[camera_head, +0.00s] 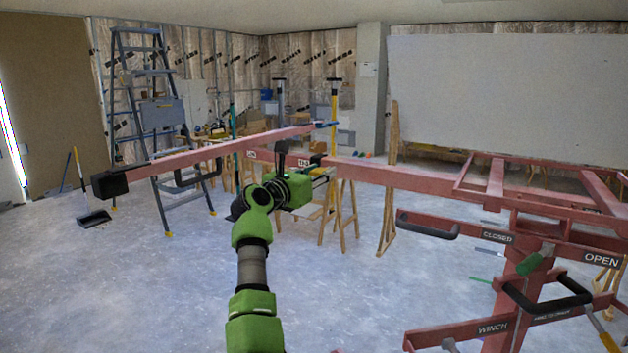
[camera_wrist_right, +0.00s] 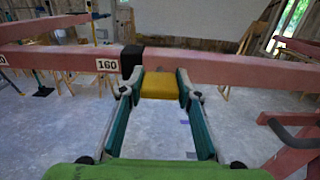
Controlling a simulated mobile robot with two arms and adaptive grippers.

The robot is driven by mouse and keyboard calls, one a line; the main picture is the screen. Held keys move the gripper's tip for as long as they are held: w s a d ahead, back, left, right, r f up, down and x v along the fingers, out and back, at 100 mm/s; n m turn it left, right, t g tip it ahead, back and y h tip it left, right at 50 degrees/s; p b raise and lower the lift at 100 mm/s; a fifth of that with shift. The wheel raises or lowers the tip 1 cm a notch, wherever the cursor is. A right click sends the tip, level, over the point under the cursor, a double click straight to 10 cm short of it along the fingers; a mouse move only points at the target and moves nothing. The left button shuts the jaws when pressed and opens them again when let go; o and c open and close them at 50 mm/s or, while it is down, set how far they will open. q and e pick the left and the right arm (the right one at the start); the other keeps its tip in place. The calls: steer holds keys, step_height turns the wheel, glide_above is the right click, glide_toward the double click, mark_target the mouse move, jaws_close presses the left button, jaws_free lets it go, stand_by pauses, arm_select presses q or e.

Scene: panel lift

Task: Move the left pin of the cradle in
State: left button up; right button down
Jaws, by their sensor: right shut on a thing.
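The cradle's long red beam (camera_head: 215,152) runs across the middle of the head view, with a black end cap (camera_head: 110,184) at its left. In the right wrist view the beam (camera_wrist_right: 220,58) crosses ahead, with a "160" label (camera_wrist_right: 107,65) beside a black collar (camera_wrist_right: 131,60). My right gripper (camera_wrist_right: 161,88) has its teal fingers on either side of a yellow block (camera_wrist_right: 160,86), shut on it, at the beam's near face. The block appears to be the left pin's grip; its shaft is hidden. In the head view my right gripper (camera_head: 312,180) hides the block. My left gripper is out of view.
The red lift frame (camera_head: 525,262) stands at right with black handles (camera_head: 428,226) and "CLOSED" and "OPEN" labels. A stepladder (camera_head: 150,100), wooden trestles (camera_head: 340,205) and a dustpan (camera_head: 94,218) stand behind.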

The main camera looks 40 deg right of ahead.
mark_target(316, 175)
steer(key=shift+d+f, duration=0.1)
steer(key=shift+d, duration=0.05)
steer(key=c, duration=1.5)
jaws_free()
steer(key=shift+d, duration=0.1)
steer(key=shift+v, duration=3.7)
